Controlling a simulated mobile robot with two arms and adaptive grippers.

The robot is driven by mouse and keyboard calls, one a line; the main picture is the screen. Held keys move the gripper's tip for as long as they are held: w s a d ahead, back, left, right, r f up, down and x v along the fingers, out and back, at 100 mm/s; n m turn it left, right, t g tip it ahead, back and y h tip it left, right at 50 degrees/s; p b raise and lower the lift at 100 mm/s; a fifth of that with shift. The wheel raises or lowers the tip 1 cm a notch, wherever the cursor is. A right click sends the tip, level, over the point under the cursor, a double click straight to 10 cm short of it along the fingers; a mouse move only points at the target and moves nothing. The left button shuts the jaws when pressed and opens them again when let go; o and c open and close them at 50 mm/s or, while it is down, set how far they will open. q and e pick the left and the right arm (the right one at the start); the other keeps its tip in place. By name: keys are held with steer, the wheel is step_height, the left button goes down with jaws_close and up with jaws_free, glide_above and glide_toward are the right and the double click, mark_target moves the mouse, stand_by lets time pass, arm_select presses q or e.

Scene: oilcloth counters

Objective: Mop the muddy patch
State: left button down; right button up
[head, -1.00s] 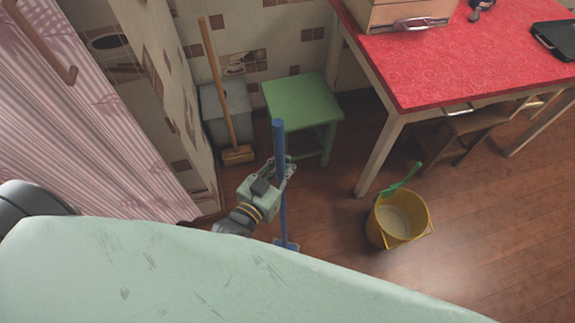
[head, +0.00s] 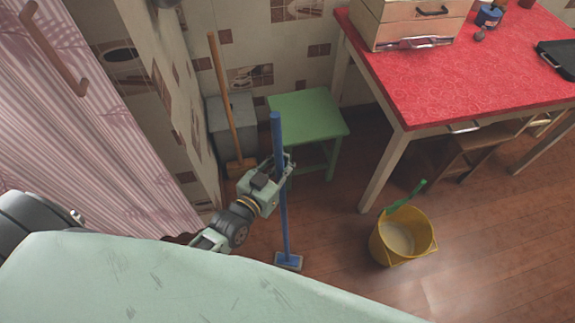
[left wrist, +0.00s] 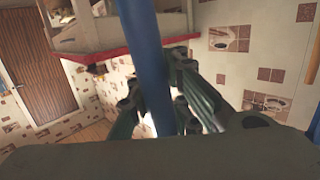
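A blue mop (head: 276,140) stands nearly upright, its flat head (head: 288,262) low down at the wooden floor; I cannot tell if it touches. My left gripper (head: 284,172) is shut around the upper part of its pole. The left wrist view shows the blue pole (left wrist: 139,35) between the fingers of my left gripper (left wrist: 158,105). A yellow bucket (head: 386,248) with pale liquid in it and a green handle-like piece (head: 407,196) at its rim stands right of the mop. No muddy patch shows clearly. My right gripper is out of view.
A green stool (head: 308,115) stands behind the mop. A wooden-handled broom (head: 220,85) and a grey box (head: 240,108) are by the wall. A red-covered table (head: 440,75) stands at the right. Floor (head: 340,270) is free between mop and bucket.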

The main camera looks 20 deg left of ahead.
arm_select(q)
steer(key=shift+w+a, duration=0.85)
steer(key=shift+w, duration=0.25)
steer(key=shift+w+r, duration=0.1)
steer(key=w+a, duration=0.1)
steer(key=w, duration=0.1)
steer(key=w+a+b, duration=0.1)
steer(key=shift+w+a, duration=0.1)
steer(key=shift+w, duration=0.25)
steer(key=shift+w+d, duration=1.2)
steer(key=shift+w, duration=0.05)
